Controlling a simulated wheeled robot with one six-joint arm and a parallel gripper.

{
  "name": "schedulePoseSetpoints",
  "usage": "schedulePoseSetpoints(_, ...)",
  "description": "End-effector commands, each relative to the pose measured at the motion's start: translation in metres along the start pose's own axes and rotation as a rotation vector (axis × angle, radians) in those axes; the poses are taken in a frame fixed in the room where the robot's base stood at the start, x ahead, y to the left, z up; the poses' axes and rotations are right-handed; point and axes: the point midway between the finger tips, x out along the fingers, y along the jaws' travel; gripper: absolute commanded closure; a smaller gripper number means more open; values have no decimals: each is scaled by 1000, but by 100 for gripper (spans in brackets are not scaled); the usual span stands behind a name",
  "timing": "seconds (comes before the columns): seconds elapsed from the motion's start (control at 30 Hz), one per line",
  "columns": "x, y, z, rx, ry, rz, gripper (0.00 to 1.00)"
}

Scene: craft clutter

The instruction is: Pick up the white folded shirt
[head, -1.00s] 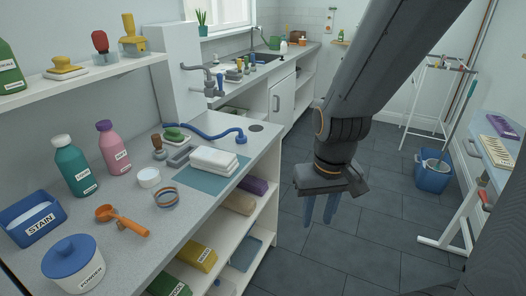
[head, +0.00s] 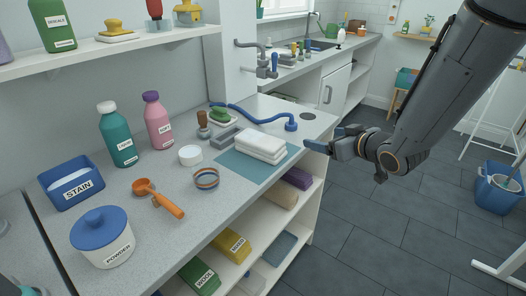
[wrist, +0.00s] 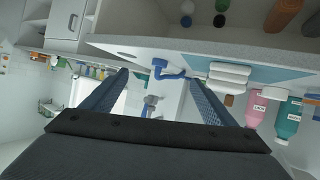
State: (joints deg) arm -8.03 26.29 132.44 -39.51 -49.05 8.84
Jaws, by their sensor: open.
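The white folded shirt (head: 260,147) lies as a flat, layered stack on a teal mat (head: 232,168) on the grey counter in the head view. It also shows in the wrist view (wrist: 230,74), where the picture is upside down. My gripper (head: 320,146) is off the counter's right edge, to the right of the shirt and apart from it, with its fingers pointing left toward the counter. In the wrist view its two blue fingers are spread wide with nothing between them that they touch.
A blue hose (head: 262,119) curves behind the shirt. A grey block (head: 225,137), a white jar (head: 190,155) and a striped bowl (head: 206,178) stand to its left. Bottles (head: 118,135) stand farther left.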

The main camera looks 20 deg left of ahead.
Motion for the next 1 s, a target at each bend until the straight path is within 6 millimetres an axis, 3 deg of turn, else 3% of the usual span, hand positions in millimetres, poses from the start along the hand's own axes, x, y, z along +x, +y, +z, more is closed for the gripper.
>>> schedulePoseSetpoints(0.03, 16, -20, -5, -16, 78, -73, 20)
schedulePoseSetpoints(0.1, 27, -47, -20, -31, 189, -174, 20)
schedulePoseSetpoints(0.23, 32, -91, -37, -31, 358, -346, 20)
schedulePoseSetpoints(0.3, 32, -104, -31, -23, 415, -427, 20)
schedulePoseSetpoints(0.57, 33, -105, 3, -17, 427, -519, 20)
schedulePoseSetpoints(1.0, 66, -128, -10, -17, 426, -527, 20)
